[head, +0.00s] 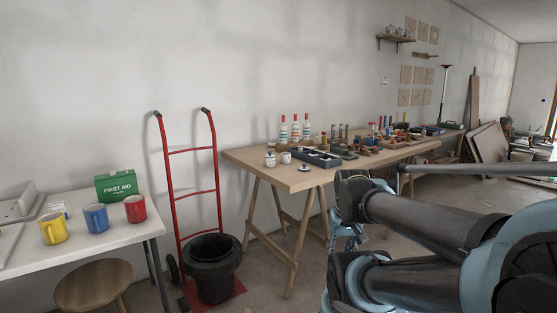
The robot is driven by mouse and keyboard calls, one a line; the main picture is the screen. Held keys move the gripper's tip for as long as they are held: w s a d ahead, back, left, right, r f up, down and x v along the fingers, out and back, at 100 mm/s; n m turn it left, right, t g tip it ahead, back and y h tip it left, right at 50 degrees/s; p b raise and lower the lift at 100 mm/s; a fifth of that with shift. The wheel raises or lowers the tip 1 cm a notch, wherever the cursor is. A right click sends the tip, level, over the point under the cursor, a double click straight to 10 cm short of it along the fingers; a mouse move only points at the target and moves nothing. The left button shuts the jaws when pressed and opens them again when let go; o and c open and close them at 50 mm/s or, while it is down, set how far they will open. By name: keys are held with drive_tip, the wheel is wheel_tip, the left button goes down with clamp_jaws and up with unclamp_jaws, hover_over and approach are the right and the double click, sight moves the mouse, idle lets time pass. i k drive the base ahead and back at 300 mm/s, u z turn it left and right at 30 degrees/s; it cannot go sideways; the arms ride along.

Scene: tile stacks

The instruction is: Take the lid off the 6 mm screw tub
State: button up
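Two small white pots stand near the front left of the wooden trestle table: one with a knobbed top (270,159) and a smaller one (286,157) to its right. A small pale item with a dark centre (304,168) lies near the table's front edge. At this distance I cannot read any label, so I cannot tell which container is the 6 mm screw tub or whether its lid is on. My arm fills the lower right of the head view. I cannot make out any gripper fingers.
The wooden trestle table (250,159) carries a dark compartment tray (318,158), several bottles and many small tools. A red hand truck (166,180) and black bin (212,270) stand left of it. A white table (110,239) with mugs and a stool (93,284) are farther left.

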sight(269, 162)
drive_tip(key=z, duration=0.05)
drive_tip(key=i, duration=0.85)
drive_tip(key=u, duration=0.1)
